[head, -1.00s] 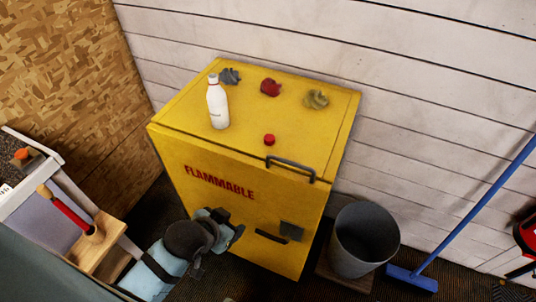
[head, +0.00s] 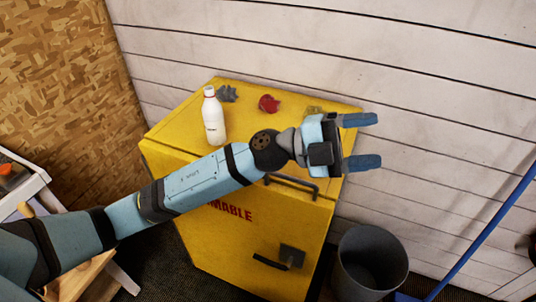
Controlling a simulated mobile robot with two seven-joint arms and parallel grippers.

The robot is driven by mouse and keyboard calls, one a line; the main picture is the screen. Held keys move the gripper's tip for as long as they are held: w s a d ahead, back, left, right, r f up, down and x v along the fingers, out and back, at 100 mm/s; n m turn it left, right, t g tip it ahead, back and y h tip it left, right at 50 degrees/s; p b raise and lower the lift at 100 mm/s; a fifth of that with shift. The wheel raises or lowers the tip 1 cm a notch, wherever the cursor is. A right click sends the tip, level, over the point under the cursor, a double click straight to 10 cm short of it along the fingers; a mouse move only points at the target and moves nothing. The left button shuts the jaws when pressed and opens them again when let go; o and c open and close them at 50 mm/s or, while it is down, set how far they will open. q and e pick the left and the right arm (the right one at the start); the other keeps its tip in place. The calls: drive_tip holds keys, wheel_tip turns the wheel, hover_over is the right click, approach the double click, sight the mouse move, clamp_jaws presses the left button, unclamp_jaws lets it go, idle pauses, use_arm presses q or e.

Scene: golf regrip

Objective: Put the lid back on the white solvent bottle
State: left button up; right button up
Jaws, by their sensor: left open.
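The white solvent bottle (head: 214,120) stands upright on the left part of the top of the yellow flammable cabinet (head: 165,128). The small red lid is not visible now; my left arm crosses the part of the cabinet top where it lay a second ago. My left gripper (head: 377,140) is open and empty, its two blue fingers pointing right, past the cabinet's right edge in the picture. The bottle is well to the left of it, behind my forearm. My right gripper is not in view.
Crumpled grey (head: 227,93) and red (head: 269,103) rags lie along the back of the cabinet top; a yellowish one (head: 314,110) is partly covered by my gripper. A dark bin (head: 372,262) and a blue pole (head: 480,240) stand to the right.

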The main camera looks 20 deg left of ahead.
use_arm(q)
drive_tip(key=w+a+f+m+g+y, duration=0.5)
drive_tip(key=f+y, duration=0.3)
drive_tip(key=y, duration=0.4)
drive_tip(key=w+a+r+n+y, duration=0.1)
drive_tip(key=w+a+y, duration=0.2)
drive_tip(key=a, duration=0.5)
drive_tip(key=w+a+r+n+t+y, duration=0.1)
drive_tip(key=w+a+y, duration=0.2)
drive_tip(key=a+y, duration=0.3)
drive_tip(key=a, duration=0.3)
drive_tip(key=shift+a, duration=0.15)
drive_tip(key=shift+w, duration=0.1)
wheel_tip(320, 180, down, 9)
drive_tip(key=shift+r, duration=0.15)
